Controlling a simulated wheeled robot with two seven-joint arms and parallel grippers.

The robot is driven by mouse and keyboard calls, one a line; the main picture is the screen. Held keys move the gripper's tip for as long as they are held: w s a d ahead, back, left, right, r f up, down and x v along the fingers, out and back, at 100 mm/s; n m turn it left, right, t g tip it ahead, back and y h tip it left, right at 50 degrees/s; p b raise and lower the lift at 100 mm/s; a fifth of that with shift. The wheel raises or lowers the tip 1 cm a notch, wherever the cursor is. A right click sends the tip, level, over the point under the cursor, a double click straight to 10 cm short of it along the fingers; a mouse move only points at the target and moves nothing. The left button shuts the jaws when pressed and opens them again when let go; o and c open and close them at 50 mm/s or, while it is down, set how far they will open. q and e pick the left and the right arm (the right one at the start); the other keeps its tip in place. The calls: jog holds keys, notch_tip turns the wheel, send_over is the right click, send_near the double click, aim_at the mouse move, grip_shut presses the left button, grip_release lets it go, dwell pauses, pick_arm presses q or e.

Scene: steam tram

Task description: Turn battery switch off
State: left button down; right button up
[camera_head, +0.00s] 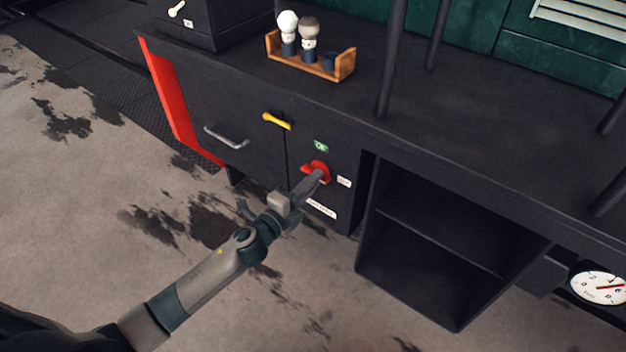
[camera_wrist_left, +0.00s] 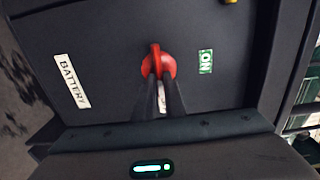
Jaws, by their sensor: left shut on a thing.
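The red battery switch (camera_head: 317,166) is a rotary knob on the dark cabinet front, also seen in the left wrist view (camera_wrist_left: 156,49). A green ON label (camera_head: 320,146) sits above it, a white label (camera_head: 343,182) to its right, and a longer white label (camera_head: 321,209) below, which reads BATTERY in the wrist view (camera_wrist_left: 71,81). My left gripper (camera_head: 317,177) is shut on the knob's raised bar, a finger on each side. In the wrist view the bar lies crosswise to the direction of the ON label (camera_wrist_left: 206,62). The gripper hides the bar's lower part there.
A yellow handle (camera_head: 277,121) and a grey pull handle (camera_head: 225,137) are to the left on the cabinet. An open shelf compartment (camera_head: 440,240) is to the right.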

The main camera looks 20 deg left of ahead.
jog(key=shift+d, duration=0.15)
pick_arm(q)
jog(key=c, duration=1.8)
grip_release()
